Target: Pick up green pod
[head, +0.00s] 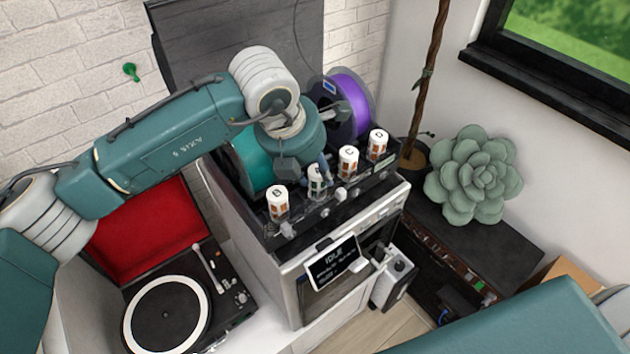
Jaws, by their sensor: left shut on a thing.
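A row of white capped pods with orange windows stands along the front of a black filament box. The pods show a B (277,203), a C (348,161) and a D (378,144). Between B and C is another white pod (316,181), its letter partly covered. My left gripper (318,168) comes down from above at this pod and is shut on it; the fingers are small and partly hidden by my wrist. No pod looks clearly green; a teal-green spool (256,157) stands behind pod B. My right gripper is out of the picture.
A purple spool (351,105) stands in the box behind pods C and D. The box sits on a printer with a tilted screen (337,265). A turntable (168,312) is at the left, a succulent cushion (473,177) on a dark cabinet at the right.

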